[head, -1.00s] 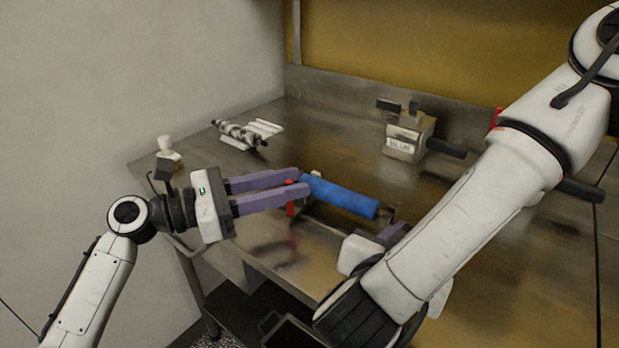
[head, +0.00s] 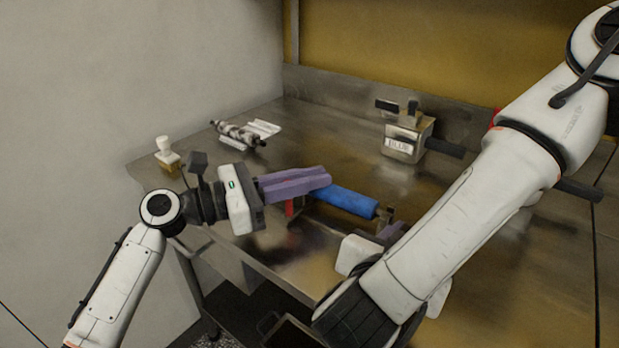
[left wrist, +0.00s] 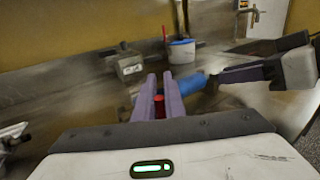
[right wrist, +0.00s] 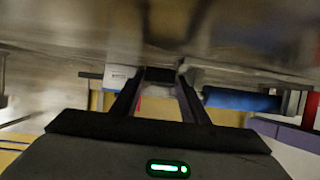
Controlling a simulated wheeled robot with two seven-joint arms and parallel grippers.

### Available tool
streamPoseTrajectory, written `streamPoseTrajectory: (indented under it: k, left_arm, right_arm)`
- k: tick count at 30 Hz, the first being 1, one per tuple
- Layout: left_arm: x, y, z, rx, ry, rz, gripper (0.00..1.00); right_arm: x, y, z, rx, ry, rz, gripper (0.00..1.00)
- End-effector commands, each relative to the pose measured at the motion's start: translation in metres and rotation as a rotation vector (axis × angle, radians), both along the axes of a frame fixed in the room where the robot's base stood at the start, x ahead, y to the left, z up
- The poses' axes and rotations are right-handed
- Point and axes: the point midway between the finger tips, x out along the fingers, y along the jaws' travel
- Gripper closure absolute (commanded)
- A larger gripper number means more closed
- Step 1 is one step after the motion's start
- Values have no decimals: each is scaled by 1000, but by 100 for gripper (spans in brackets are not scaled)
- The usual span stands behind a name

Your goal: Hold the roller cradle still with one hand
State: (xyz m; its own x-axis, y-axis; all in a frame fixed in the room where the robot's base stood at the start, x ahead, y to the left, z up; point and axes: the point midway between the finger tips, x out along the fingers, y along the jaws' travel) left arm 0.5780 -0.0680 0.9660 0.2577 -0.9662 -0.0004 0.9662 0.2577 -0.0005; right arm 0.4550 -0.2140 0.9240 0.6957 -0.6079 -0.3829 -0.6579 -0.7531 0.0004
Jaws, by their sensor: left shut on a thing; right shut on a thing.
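The blue roller (head: 346,201) lies slantwise over the dark roller cradle (head: 318,214), with a red part (head: 289,207) at its left. My left gripper (head: 328,177) has its purple fingers at the roller's left end, which they hide; they look shut on it. The left wrist view shows the roller (left wrist: 188,85) beside the fingertips and red between the fingers. My right gripper (head: 396,231) is low at the cradle's right end, mostly hidden by my right arm. In the right wrist view its fingers (right wrist: 166,74) close on a dark part, apparently the cradle's, with the roller (right wrist: 242,99) to the right.
A labelled metal box (head: 405,143) with a dark handle stands at the back. A spiral-marked roller (head: 238,132) on a pale sheet lies at the back left. A small white-topped item (head: 165,150) stands at the table's left edge. The table (head: 310,120) between them is clear.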

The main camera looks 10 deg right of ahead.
Motion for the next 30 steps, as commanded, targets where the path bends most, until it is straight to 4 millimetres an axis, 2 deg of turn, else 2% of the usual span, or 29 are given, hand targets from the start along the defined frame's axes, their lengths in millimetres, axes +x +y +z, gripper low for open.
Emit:
streamPoseTrajectory:
  k: [5, 15, 26, 27, 30]
  left_arm:
    - [-6, -6, -1, 1, 0, -3, 100]
    - [-53, -59, -1, 1, 1, -6, 100]
    - [-58, -65, -1, 1, 1, -4, 100]
    - [-58, -65, -1, 1, 1, -3, 89]
    - [-57, -65, -1, 1, 1, -3, 72]
  right_arm:
    - [0, 0, 0, 0, -2, 1, 95]
    - [0, 1, 1, 1, -2, 1, 95]
    - [1, 1, 1, 2, -3, 2, 95]
    - [1, 1, 1, 2, -3, 2, 95]
    - [1, 1, 1, 2, -4, 2, 95]
